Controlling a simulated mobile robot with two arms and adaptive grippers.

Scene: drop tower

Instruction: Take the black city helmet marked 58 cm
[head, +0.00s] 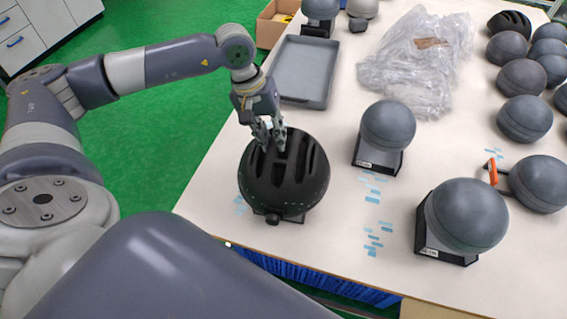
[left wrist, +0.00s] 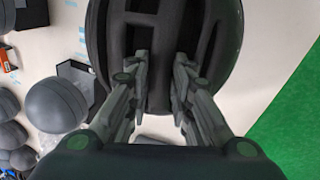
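A black helmet with long vent slots (head: 284,185) sits on a low dark stand at the near left of the table in the head view. It fills the top middle of the left wrist view (left wrist: 232,45). My left gripper (head: 269,143) is right over the helmet's top, its fingers pointing down at the slots. In the left wrist view my left gripper (left wrist: 162,88) has its two fingers apart, with part of the slotted shell between them. I cannot tell whether the fingertips touch the shell. No 58 cm mark is readable on it. My right gripper is out of view.
Smooth grey round helmets stand on dark labelled stands to the right (head: 388,127), (head: 467,215). A grey tray (head: 303,72), crumpled clear plastic (head: 418,60) and a cardboard box (head: 275,24) lie behind. Several grey helmets crowd the far right (head: 525,118). The table's front edge is close.

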